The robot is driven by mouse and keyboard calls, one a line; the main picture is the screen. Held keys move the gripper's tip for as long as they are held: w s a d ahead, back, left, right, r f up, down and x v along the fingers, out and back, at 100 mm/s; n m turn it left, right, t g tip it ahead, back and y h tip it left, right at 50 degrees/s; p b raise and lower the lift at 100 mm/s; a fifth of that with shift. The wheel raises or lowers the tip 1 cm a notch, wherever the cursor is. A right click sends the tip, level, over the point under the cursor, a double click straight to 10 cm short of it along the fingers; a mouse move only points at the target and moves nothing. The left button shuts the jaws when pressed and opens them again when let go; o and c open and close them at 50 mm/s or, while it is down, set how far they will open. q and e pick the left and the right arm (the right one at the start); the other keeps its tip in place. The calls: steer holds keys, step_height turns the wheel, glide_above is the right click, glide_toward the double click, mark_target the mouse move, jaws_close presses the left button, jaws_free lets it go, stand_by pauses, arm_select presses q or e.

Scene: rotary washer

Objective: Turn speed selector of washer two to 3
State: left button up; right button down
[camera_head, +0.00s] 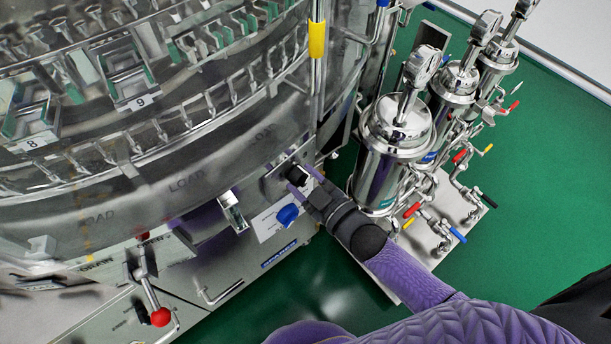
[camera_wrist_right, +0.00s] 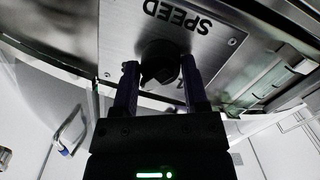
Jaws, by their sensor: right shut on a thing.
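The speed selector is a black knob (camera_wrist_right: 160,62) on a metal plate (camera_wrist_right: 205,45) marked SPEED, which appears upside down in the right wrist view. My right gripper (camera_wrist_right: 160,85) has its two purple fingers on either side of the knob and is shut on it. In the head view the knob (camera_head: 297,175) sits on the washer front (camera_head: 180,200), with my right gripper (camera_head: 305,185) at it. The knob's setting and the scale numbers cannot be read. My left gripper is not in view.
A blue knob (camera_head: 288,214) on a white plate is just below the selector. A lever with a red ball (camera_head: 160,317) is at lower left. Steel filter housings (camera_head: 395,150) with coloured valve handles stand to the right. Green floor (camera_head: 530,170) is open at far right.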

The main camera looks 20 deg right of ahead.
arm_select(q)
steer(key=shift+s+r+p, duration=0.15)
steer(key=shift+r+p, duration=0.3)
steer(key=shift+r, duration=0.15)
arm_select(e)
steer(key=shift+s+f+m, duration=0.15)
steer(key=shift+f+m, duration=0.05)
steer(key=shift+m, duration=0.9)
steer(key=shift+g, duration=0.3)
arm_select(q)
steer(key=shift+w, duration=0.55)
arm_select(e)
steer(key=shift+m, duration=0.3)
steer(key=shift+c, duration=1.4)
jaws_free()
steer(key=shift+a, duration=0.1)
steer(key=shift+o, duration=0.7)
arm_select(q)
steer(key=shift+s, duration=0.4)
arm_select(e)
steer(key=shift+r, duration=0.1)
